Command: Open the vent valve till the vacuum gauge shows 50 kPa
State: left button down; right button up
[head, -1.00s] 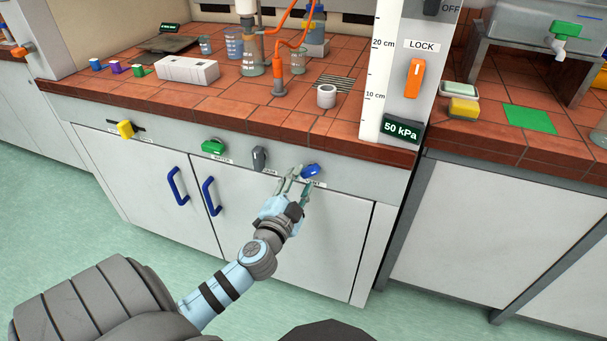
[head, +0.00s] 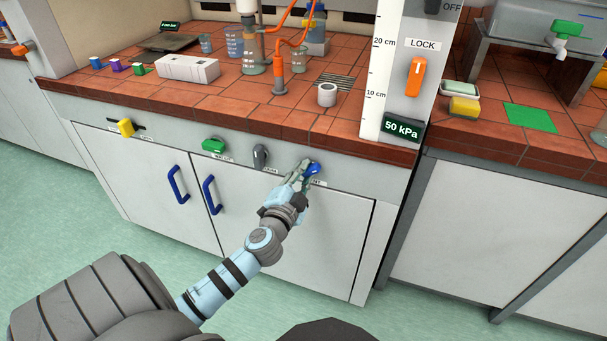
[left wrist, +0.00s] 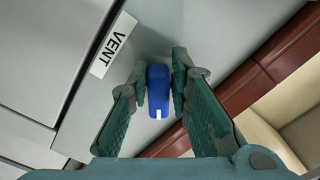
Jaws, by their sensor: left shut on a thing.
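The vent valve is a blue knob (head: 315,169) on the bench's front panel, right of the grey knob. In the left wrist view the blue knob (left wrist: 158,90) has a white mark at its near end and stands between my fingers, beside a label reading VENT (left wrist: 113,45). My left gripper (head: 308,170) is shut on the knob; it also shows in the left wrist view (left wrist: 158,84). The vacuum gauge (head: 402,128) is a dark display at the bench's right end and reads 50 kPa. My right gripper is not in view.
A green knob (head: 214,146), a grey knob (head: 261,156) and a yellow slider (head: 126,128) sit left along the same panel. An orange handle (head: 415,77) under the LOCK label is above the gauge. Cupboard doors with blue handles (head: 178,185) are below.

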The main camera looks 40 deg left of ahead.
pick_arm(q)
jog(key=c, duration=1.5)
grip_release()
jog(key=shift+f, duration=0.1)
jog(key=v, duration=1.2)
jog(key=shift+d, duration=0.1)
